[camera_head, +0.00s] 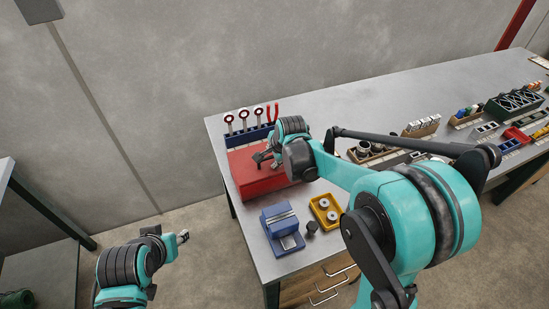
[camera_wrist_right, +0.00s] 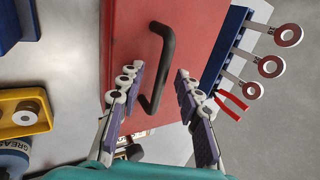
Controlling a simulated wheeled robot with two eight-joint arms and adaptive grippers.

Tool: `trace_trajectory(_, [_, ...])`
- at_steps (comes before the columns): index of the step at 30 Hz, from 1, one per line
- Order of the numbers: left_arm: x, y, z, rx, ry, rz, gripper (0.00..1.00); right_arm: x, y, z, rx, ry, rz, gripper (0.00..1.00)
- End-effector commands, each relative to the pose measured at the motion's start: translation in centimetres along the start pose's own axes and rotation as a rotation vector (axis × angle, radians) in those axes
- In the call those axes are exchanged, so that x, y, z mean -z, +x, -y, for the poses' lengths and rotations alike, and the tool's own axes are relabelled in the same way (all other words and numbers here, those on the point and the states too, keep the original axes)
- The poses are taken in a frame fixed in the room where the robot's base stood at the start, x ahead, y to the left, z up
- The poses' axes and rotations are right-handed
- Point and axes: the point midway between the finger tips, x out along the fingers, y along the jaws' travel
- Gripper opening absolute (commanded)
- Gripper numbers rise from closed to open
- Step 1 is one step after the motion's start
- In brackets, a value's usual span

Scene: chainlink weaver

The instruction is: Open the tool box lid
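The red tool box (camera_head: 250,181) stands at the left end of the workbench, and its lid looks shut. In the right wrist view its flat red top (camera_wrist_right: 128,30) fills the upper middle, with a dark bar handle (camera_wrist_right: 167,50) on it. My right gripper (camera_head: 265,157) is over the top of the box. In the wrist view the right gripper (camera_wrist_right: 161,78) has its fingers apart, one on each side of the handle; contact is not visible. My left gripper (camera_head: 182,237) is low at the left, off the bench; its finger opening is too small to tell.
A blue rack (camera_head: 240,137) with ring-ended tools and red pliers stands behind the box. A blue vise-like block (camera_head: 279,219) and a yellow tray (camera_head: 316,205) with rings are in front. Several parts and bins line the bench at the right. The grey bench (camera_head: 350,100) is clear at the back.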

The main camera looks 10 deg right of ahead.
Motion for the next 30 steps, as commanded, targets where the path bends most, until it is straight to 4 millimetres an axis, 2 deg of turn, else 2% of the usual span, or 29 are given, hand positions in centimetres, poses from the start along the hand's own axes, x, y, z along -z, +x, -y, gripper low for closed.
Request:
trace_trajectory(5, [0.1,-0.1,0.0,0.000,0.000,0.000,0.40,0.0,-0.1,0.1,0.000,0.000,0.000,0.34])
trace_trajectory(8, [0.1,-0.1,0.0,0.000,0.000,0.000,0.40,0.0,-0.1,0.1,0.000,0.000,0.000,0.13])
trace_trajectory(9, [0.1,-0.1,0.0,0.000,0.000,0.000,0.40,0.0,-0.1,0.1,0.000,0.000,0.000,0.03])
trace_trajectory(10, [0.1,-0.1,0.0,0.000,0.000,0.000,0.40,0.0,-0.1,0.1,0.000,0.000,0.000,0.00])
trace_trajectory(17, [0.5,-0.6,0.0,0.000,0.000,0.000,0.40,0.0,-0.3,0.2,0.000,-0.001,0.000,0.00])
trace_trajectory(24, [3.8,-5.2,0.0,0.000,0.000,0.000,0.40,-0.1,-1.1,0.7,0.000,-0.008,0.003,0.00])
trace_trajectory(30, [4.7,-6.6,0.0,0.000,0.000,0.000,0.40,0.0,-0.5,0.4,-0.004,-0.001,0.000,0.00])
